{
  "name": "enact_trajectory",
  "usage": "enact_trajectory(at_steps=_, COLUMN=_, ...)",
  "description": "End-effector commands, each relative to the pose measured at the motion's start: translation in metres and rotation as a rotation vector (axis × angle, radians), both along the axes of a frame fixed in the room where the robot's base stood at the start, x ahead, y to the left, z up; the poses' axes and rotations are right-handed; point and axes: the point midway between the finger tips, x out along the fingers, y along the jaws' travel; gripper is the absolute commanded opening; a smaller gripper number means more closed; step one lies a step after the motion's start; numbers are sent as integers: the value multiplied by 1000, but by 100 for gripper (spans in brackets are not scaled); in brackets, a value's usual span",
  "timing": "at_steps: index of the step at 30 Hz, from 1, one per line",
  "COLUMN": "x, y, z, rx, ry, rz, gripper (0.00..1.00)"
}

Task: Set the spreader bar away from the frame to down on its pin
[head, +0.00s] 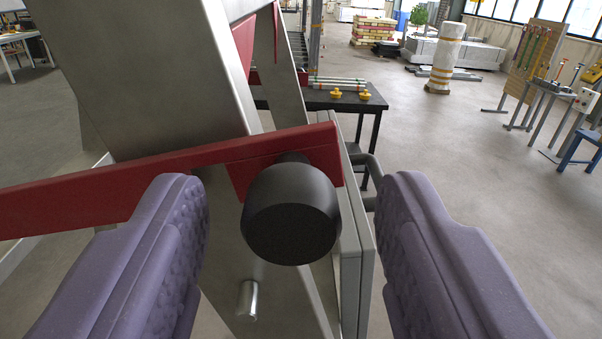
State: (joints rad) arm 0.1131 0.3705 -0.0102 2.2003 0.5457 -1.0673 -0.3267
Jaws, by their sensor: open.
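The red spreader bar (110,195) runs from the left edge to the middle, sloping slightly up to the right across the grey frame (150,70). A black round knob (291,214) sticks out toward me near its right end. A short silver pin (248,300) projects from the frame below the knob, apart from the bar. My gripper (290,190) is open, with one purple finger on each side of the knob. I see gaps between both fingers and the knob. The knob hides part of the bar's end.
A grey upright panel with a dark tubular handle (368,170) stands just right of the knob, near my right finger. A dark table (345,100) with yellow items stands behind. Open floor (460,150) lies to the right, with workbenches farther off.

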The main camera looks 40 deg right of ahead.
Motion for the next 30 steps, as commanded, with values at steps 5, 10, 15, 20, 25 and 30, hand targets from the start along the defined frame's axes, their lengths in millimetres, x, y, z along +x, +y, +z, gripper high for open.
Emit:
enact_trajectory(at_steps=5, x=1, y=-1, z=0, rx=1, ry=1, rz=1, gripper=56)
enact_trajectory(at_steps=10, x=1, y=-1, z=0, rx=0, ry=0, rz=1, gripper=33)
enact_trajectory(at_steps=15, x=1, y=-1, z=0, rx=0, ry=0, rz=1, gripper=0)
enact_trajectory(at_steps=20, x=1, y=-1, z=-1, rx=2, ry=-1, rz=1, gripper=0)
enact_trajectory(at_steps=25, x=0, y=-3, z=-22, rx=33, ry=-23, rz=0, gripper=0)
enact_trajectory(at_steps=30, x=-3, y=-7, z=-56, rx=101, ry=-69, rz=0, gripper=0)
